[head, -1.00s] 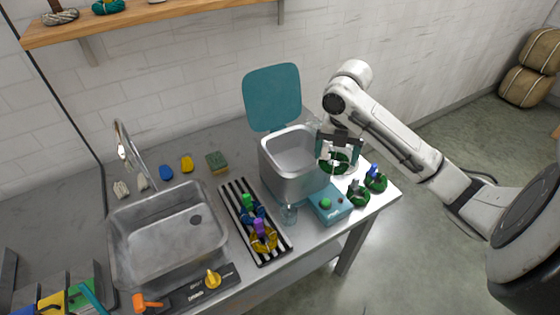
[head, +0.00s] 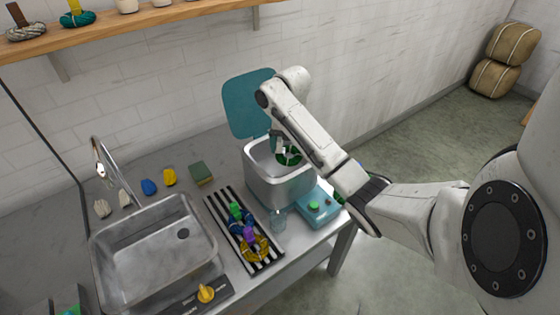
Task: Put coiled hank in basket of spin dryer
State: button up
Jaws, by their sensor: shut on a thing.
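The spin dryer is a grey square tub (head: 268,187) with its teal lid (head: 247,103) raised and a teal control box (head: 316,208) with a green button at its right front. My gripper (head: 287,150) is over the dryer's open top, toward its right back side. It is shut on a dark green coiled hank (head: 291,157), which hangs at the mouth of the tub. Whether the hank is below the rim is hard to tell. My arm hides part of the dryer's right side, and the basket inside is only partly visible.
A steel sink (head: 150,245) is farther left. A shelf (head: 150,32) runs above.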

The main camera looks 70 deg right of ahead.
aim_at(280, 153)
jog(key=shift+w+f+b, duration=0.2)
jog(key=shift+w+f, duration=0.05)
jog(key=shift+f, duration=0.2)
jog(key=shift+w+f+b, duration=0.15)
jog(key=shift+w+f, duration=0.05)
jog(key=shift+f, duration=0.25)
jog(key=w+f, duration=0.1)
jog(key=w+d+f, duration=0.1)
jog(key=w+f, duration=0.1)
jog(key=shift+d+f, duration=0.3)
jog(key=shift+f, duration=0.1)
jog(key=shift+s+f+p, duration=0.1)
jog(key=shift+f+p, duration=0.6)
jog(key=shift+f, duration=0.85)
jog(key=shift+f, duration=0.2)
jog(key=o, duration=0.7)
jog(key=shift+o, duration=0.2)
jog(key=shift+r, duration=0.1)
notch_tip(280, 153, up, 11)
jog(key=shift+d+r+b, duration=0.1)
jog(key=shift+b, duration=0.2)
jog(key=shift+r+p, duration=0.3)
jog(key=shift+r, duration=0.25)
